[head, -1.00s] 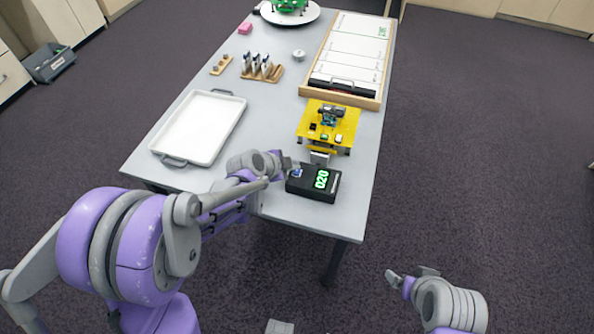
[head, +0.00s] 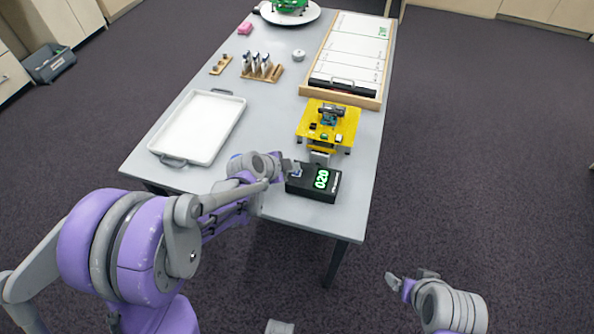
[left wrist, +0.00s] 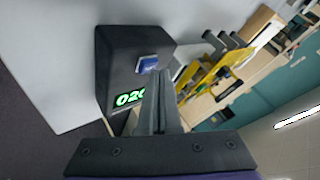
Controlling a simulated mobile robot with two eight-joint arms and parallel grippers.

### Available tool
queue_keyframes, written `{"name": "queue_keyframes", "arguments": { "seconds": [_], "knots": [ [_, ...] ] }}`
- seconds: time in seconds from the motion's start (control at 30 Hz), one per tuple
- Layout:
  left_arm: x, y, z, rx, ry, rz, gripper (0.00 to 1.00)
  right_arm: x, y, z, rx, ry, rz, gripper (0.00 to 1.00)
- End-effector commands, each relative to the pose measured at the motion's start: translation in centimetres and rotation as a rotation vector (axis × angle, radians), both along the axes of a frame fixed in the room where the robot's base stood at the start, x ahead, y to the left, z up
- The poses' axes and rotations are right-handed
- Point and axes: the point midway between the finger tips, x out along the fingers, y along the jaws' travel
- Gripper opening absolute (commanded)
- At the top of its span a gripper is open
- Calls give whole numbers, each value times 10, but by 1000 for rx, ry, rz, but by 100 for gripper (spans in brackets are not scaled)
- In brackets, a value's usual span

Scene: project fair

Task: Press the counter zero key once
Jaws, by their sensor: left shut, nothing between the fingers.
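The counter (head: 314,183) is a black box near the table's front edge with green digits that read 020. In the left wrist view the counter (left wrist: 130,75) shows its digits partly covered by my fingers. A blue key (left wrist: 147,63) sits on its face beside the digits; it also shows small in the head view (head: 296,172). My left gripper (head: 291,166) is shut and empty, its tips right at the blue key. I cannot tell whether they touch it. My right gripper (head: 412,278) is off the table at the lower right, with its fingers apart.
A yellow stand (head: 328,124) with a small device is just behind the counter. A white tray (head: 197,128) lies to the left on the grey table (head: 262,125). A wooden-framed board (head: 349,50), a pen rack (head: 262,72) and a green model (head: 290,6) are farther back.

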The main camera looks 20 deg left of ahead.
Motion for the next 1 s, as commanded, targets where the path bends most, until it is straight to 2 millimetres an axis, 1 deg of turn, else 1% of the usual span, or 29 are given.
{"name": "queue_keyframes", "arguments": {
  "seconds": [0.4, 0.67, 0.77, 1.0],
  "knots": [
    [0, 0, -6, 0, 0, 0, 0, -1, 0, -5, 0, 2, 0, 90],
    [0, 0, -5, 0, 0, 0, 0, -1, 0, -4, 0, 2, 0, 90],
    [0, 0, -3, 0, 0, 0, 0, -1, 0, -3, 0, 1, 0, 90],
    [0, 0, 10, 0, -1, 1, 0, 1, 0, 7, 0, -3, 0, 90]
  ]
}}
